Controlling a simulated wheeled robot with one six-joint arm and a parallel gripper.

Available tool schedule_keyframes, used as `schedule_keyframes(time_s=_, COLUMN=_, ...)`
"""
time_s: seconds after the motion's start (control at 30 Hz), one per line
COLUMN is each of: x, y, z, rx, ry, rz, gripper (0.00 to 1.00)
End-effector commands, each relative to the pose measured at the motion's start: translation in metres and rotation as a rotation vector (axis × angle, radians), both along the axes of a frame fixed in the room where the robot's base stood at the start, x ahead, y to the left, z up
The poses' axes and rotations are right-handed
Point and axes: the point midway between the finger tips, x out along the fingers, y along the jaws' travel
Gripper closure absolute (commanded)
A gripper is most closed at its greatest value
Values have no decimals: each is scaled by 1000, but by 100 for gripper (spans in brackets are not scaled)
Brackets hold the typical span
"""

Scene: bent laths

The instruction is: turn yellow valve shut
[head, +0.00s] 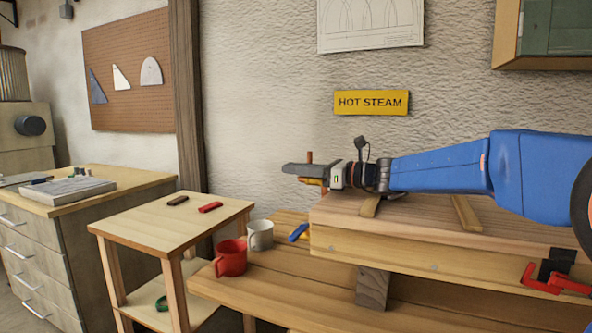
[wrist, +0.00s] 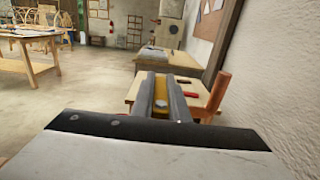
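The yellow valve shows in the head view as a small yellow-orange piece (head: 313,182) just under my gripper's fingers, beside an upright copper pipe (head: 310,157). My gripper (head: 296,170) reaches left, level, above the thick wooden bench. In the wrist view the valve's yellow handle (wrist: 160,92) lies lengthwise between the two grey fingers of my gripper (wrist: 160,84). No clear gap shows on either side of it, so the fingers look closed on it. The copper pipe (wrist: 217,93) stands just right of the fingers. The valve's body is mostly hidden.
A yellow HOT STEAM sign (head: 371,103) hangs on the rough wall behind. A red mug (head: 231,258) and a white mug (head: 261,235) stand on the lower bench. A small wooden table (head: 140,225) stands left. A red clamp (head: 545,279) sits at the bench's right.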

Motion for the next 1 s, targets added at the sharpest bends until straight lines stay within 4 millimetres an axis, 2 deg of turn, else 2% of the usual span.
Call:
schedule_keyframes(time_s=0.5, x=-7, y=2, z=0, rx=1, ry=0, rz=131, gripper=100)
schedule_keyframes(time_s=0.77, x=-7, y=2, z=0, rx=0, ry=0, rz=133, gripper=100)
schedule_keyframes(time_s=0.8, x=-7, y=2, z=0, rx=0, ry=0, rz=133, gripper=81)
schedule_keyframes(time_s=0.87, x=-7, y=2, z=0, rx=0, ry=0, rz=133, gripper=67)
schedule_keyframes(time_s=1.0, x=-7, y=2, z=0, rx=0, ry=0, rz=133, gripper=67)
